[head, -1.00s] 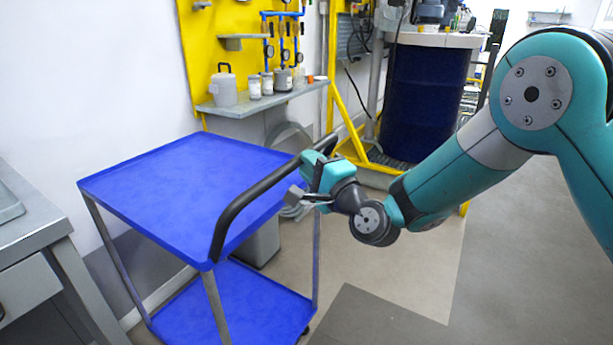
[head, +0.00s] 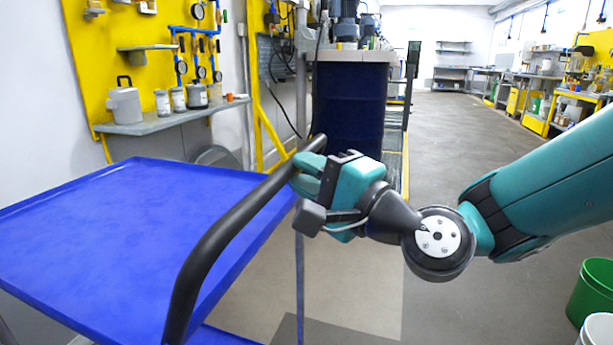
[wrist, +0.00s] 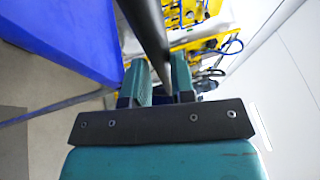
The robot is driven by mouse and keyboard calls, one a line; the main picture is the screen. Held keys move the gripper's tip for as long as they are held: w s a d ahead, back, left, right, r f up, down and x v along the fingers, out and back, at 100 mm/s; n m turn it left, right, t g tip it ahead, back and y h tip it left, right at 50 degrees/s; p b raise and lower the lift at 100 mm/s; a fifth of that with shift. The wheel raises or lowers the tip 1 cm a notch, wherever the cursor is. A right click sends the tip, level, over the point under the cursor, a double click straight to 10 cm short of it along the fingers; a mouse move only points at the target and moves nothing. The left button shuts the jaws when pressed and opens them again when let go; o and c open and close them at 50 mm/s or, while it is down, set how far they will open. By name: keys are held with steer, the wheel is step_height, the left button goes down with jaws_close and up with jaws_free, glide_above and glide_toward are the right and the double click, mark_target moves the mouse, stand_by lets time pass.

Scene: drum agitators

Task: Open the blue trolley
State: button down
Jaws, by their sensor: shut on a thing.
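The blue trolley (head: 150,215) stands at the left in the head view, its flat top tray empty. Its black curved push handle (head: 230,225) runs along the side facing my arm. My gripper (head: 305,168) is shut on the handle near its far end. In the wrist view the handle (wrist: 148,30) passes between the two teal fingers of my gripper (wrist: 162,82), and the blue tray (wrist: 65,35) shows at the upper left. The trolley's lower shelf (head: 225,337) is mostly out of the picture.
Green (head: 595,290) and white (head: 598,330) buckets stand at lower right. An open grey floor (head: 460,130) runs back right.

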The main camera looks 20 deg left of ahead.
steer(key=shift+s+a+r, duration=0.15)
steer(key=shift+s+r, duration=0.25)
steer(key=c, duration=1)
jaws_free()
steer(key=shift+s, duration=0.1)
steer(key=shift+o, duration=0.2)
steer(key=shift+f, duration=0.1)
steer(key=b+v, duration=1.1)
steer(key=v, duration=0.6)
steer(key=shift+d+f, duration=0.15)
steer(key=shift+d, duration=0.15)
